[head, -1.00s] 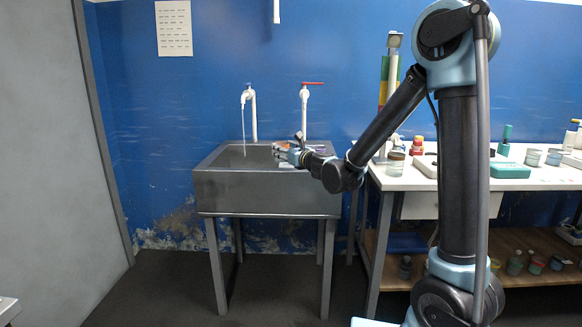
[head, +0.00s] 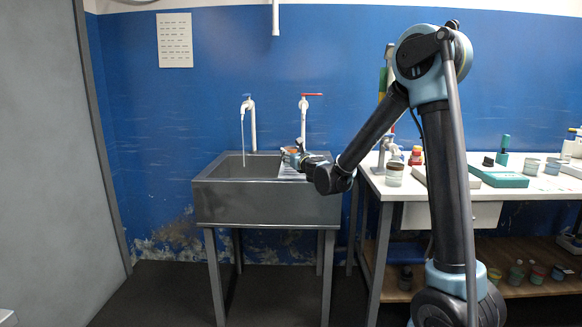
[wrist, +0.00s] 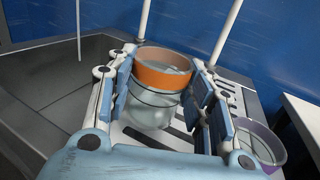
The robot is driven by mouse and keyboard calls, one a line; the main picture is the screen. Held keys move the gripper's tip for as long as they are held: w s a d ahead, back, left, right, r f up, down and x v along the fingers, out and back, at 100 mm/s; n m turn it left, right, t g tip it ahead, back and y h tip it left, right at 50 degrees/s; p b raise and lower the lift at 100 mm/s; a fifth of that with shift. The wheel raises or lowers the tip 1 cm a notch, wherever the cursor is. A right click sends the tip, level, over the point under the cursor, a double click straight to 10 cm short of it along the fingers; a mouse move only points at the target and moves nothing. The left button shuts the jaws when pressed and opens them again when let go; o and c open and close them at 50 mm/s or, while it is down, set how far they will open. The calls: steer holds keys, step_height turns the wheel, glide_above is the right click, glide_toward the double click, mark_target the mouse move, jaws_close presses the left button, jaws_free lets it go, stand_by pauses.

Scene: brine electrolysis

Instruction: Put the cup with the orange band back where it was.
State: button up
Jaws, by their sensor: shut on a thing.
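The cup with the orange band (wrist: 160,78) is a clear cup with a wide orange ring around its rim. In the wrist view it stands upright between the two fingers of my gripper (wrist: 162,103), which are shut on its sides. It is over the slotted draining area at the right of the sink; I cannot tell whether its base touches it. A purple-rimmed cup (wrist: 255,143) stands to its right, apart from it. In the head view my gripper (head: 290,156) is at the sink's right side, and the held cup is hard to make out.
The grey metal sink (head: 265,205) has a basin at the left. Water runs from the blue-handled tap (head: 248,105); the red-handled tap (head: 304,105) stands behind my gripper. A white table (head: 425,188) with jars and trays is at the right.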

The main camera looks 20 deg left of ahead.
steer(key=shift+f, duration=2)
steer(key=o, duration=1.2)
steer(key=shift+f, duration=0.1)
steer(key=shift+c, duration=0.2)
steer(key=v, duration=1.2)
steer(key=shift+d+r, duration=0.1)
steer(key=shift+r, duration=0.1)
